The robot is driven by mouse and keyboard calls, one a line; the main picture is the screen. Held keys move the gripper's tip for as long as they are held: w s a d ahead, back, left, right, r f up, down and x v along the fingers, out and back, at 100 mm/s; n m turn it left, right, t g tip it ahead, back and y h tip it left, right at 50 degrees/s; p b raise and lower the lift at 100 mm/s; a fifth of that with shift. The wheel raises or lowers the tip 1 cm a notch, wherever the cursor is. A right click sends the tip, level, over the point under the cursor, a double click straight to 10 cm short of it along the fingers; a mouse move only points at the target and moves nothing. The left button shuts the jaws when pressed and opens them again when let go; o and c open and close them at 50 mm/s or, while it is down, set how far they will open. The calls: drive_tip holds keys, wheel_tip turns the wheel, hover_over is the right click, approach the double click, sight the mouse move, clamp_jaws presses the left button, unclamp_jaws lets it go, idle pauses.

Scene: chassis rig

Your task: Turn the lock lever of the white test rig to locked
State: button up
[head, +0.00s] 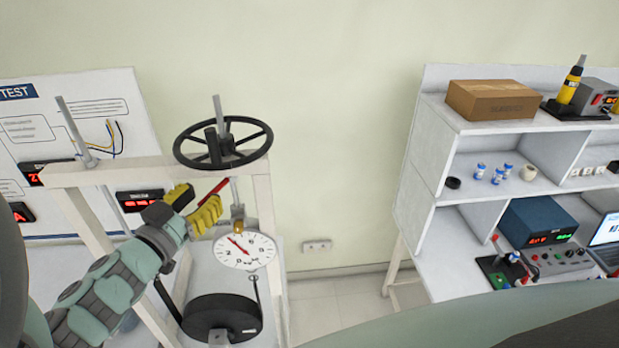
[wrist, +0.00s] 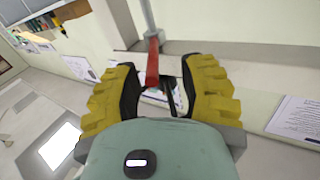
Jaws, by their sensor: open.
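The white test rig (head: 265,205) stands at the left in the head view. Its red lock lever (head: 216,186) slants down and left from a grey rod below the top beam. My gripper (head: 193,203) has yellow fingers and is at the lever's free end. In the wrist view the red lever (wrist: 152,62) reaches in between the two fingertips of my gripper (wrist: 158,75). The fingers are apart, with a visible gap on at least one side of the lever. The lever's outer end is partly hidden by a finger in the head view.
A black handwheel (head: 223,143) sits on top of the rig. A round white dial (head: 245,250) and a black drum (head: 222,315) are below the lever. A white shelf bench (head: 425,165) stands at the right. A panel (head: 120,95) is behind the rig.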

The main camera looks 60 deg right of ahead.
drive_tip(key=shift+s+d+f+p, duration=0.3)
drive_tip(key=shift+d+f+p, duration=0.05)
drive_tip(key=shift+d, duration=0.1)
clamp_jaws()
idle(0.3)
